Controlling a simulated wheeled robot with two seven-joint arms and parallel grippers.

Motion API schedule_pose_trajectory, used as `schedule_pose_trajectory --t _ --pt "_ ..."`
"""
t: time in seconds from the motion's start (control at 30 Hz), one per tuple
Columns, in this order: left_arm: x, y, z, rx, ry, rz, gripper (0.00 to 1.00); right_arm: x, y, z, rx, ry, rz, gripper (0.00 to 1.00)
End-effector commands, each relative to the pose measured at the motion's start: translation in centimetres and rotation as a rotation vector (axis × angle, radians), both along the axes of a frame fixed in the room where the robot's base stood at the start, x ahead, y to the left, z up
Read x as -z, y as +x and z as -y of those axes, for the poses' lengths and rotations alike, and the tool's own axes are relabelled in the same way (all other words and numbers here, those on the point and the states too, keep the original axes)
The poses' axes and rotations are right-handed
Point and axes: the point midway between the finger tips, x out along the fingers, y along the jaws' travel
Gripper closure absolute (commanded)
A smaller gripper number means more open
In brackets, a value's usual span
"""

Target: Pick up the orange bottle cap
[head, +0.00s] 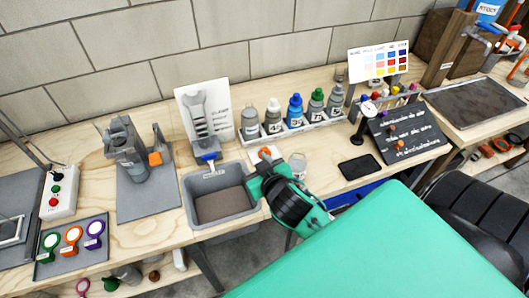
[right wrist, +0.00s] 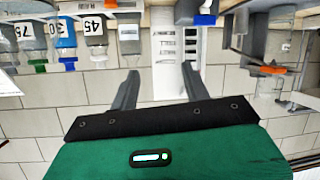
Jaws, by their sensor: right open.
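A small orange piece (head: 265,151), which looks like the orange bottle cap, lies on a white card (head: 254,155) on the workbench, right of the grey bin. My right gripper (head: 262,167) is just in front of it in the head view, partly hiding the card. In the right wrist view the jaws (right wrist: 159,86) are apart with nothing between them. My left gripper does not show.
A grey bin (head: 187,196) stands left of the gripper. A clear container (head: 298,160) is close on its right. Several labelled bottles stand in a row behind, including a blue one (head: 295,110). A black slab (head: 359,167) lies to the right.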

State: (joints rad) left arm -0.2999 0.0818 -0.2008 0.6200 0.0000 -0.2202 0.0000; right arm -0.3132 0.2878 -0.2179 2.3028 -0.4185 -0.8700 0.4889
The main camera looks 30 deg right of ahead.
Motion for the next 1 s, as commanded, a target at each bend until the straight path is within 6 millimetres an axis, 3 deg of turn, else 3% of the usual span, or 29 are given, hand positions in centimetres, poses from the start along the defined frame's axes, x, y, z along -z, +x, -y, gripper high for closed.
schedule_pose_trajectory --t 0.1,0.2,0.33,0.5,0.63,0.77,0.87,1.0 --pt "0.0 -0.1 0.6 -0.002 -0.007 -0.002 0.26 -4.3 3.8 -1.0 -0.077 -0.011 0.235 0.53" --pt "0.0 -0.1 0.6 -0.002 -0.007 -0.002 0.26 -8.0 6.1 -2.7 -0.187 -0.019 0.423 0.53" --pt "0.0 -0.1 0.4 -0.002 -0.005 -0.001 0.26 -11.7 7.8 -5.6 -0.383 -0.034 0.613 0.53" --pt "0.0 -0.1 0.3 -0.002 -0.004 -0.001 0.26 -14.1 8.4 -9.7 -0.705 -0.075 0.742 0.53" --pt "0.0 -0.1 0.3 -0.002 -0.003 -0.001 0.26 -13.8 8.4 -12.1 -0.969 -0.125 0.732 0.53" --pt "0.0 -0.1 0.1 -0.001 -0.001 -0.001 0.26 -11.8 8.3 -13.0 -1.215 -0.198 0.619 0.53" --pt "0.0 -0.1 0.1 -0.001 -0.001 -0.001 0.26 -9.4 8.5 -12.4 -1.374 -0.262 0.463 0.53" --pt "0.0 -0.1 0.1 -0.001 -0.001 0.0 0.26 -5.9 9.1 -9.2 -1.516 -0.359 0.16 0.53"
